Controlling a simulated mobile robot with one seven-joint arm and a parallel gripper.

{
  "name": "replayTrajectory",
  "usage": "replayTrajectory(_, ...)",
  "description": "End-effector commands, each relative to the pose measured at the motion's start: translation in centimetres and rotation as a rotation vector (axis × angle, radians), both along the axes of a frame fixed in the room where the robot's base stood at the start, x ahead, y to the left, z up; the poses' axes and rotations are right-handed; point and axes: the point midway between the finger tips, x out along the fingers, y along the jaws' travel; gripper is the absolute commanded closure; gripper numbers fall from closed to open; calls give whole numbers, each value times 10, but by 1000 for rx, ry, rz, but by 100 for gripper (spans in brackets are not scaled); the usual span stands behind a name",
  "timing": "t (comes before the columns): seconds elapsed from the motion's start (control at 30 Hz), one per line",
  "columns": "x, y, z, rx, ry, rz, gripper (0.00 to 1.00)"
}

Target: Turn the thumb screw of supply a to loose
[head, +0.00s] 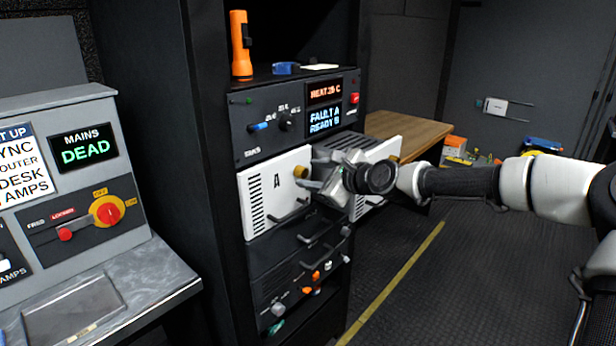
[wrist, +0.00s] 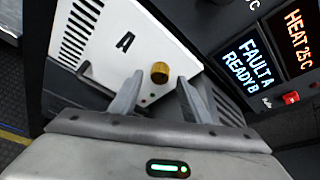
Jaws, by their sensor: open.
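Supply A (head: 258,206) is a white module with a black letter A and vent slots, seated in the rack; it also shows in the wrist view (wrist: 143,35). Its thumb screw (wrist: 160,72) is a brass knob on the module's face, seen in the head view (head: 301,172) just left of my gripper. My gripper (head: 318,174) is open and empty in front of the screw. In the wrist view its two fingers (wrist: 154,95) stand either side of the knob, seemingly short of it; I cannot tell whether they touch it.
Above is a control panel (head: 270,113) with displays reading FAULT A, READY B. A second white module (head: 384,150) is partly hidden behind my gripper. Black handles (head: 291,211) project below the screw. An orange flashlight (head: 241,45) stands on top. Left is a console (head: 85,160) reading MAINS DEAD.

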Motion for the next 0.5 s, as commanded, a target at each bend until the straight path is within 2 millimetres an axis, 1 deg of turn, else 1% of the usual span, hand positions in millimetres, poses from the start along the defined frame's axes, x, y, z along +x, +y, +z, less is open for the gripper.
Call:
replayTrajectory(0.1, 9, 9, -5, -1, -1, 2, 57)
replayTrajectory(0.2, 14, 12, -7, -1, 0, -1, 57)
replayTrajectory(0.5, 15, 13, -7, -1, 1, 0, 57)
